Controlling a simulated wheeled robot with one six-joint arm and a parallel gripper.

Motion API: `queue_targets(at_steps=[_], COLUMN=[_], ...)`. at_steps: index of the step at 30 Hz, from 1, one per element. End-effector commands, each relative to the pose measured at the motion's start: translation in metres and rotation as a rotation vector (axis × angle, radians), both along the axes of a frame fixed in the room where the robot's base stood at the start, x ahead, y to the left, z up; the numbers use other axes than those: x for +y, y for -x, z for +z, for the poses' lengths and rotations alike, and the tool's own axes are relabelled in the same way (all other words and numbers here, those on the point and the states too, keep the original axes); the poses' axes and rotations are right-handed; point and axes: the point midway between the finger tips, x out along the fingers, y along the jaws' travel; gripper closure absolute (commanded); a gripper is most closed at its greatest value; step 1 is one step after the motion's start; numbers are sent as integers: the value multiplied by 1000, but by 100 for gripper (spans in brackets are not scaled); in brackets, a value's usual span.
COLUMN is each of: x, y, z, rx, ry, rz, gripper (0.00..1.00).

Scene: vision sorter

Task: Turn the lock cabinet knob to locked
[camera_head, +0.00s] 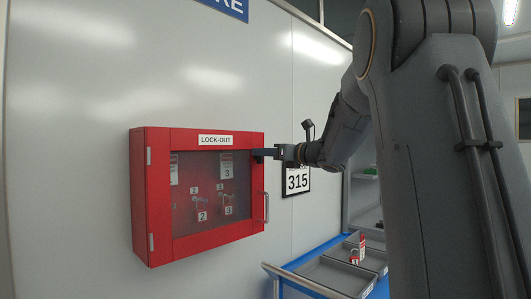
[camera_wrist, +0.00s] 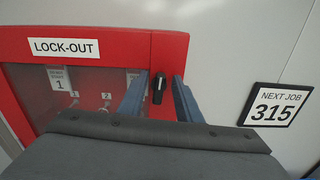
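The red lock-out cabinet (camera_head: 195,246) hangs on the wall with its glass door closed; its upper right corner fills the left of the wrist view (camera_wrist: 110,45). The black knob (camera_wrist: 159,88) sits on the red frame to the right of the LOCK-OUT label, its long grip near upright with a small light mark on it. My gripper (camera_wrist: 160,79) is open, with one blue-grey finger on each side of the knob and a gap showing on both sides. In the head view my gripper (camera_head: 262,153) is at the cabinet's upper right edge and hides the knob.
A door handle (camera_head: 266,207) is on the cabinet's right side, below my gripper. Numbered padlocks and tags show behind the glass. A NEXT JOB 315 sign (camera_wrist: 272,105) is on the wall to the right. A blue cart with grey trays (camera_head: 335,276) stands below right.

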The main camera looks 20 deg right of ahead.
Motion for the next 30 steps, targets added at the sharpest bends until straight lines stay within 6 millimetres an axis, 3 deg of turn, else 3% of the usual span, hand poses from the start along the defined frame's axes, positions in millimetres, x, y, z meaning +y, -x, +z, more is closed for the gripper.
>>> queue_targets(at_steps=[4, 9, 20, 30], x=[0, 0, -1, -3], y=[0, 0, 0, -1], z=[0, 0, -1, -2], rx=[0, 0, 12, 92], ry=[0, -1, -31, -226], rz=[0, 0, 0, 0], gripper=[70, 99, 100, 100])
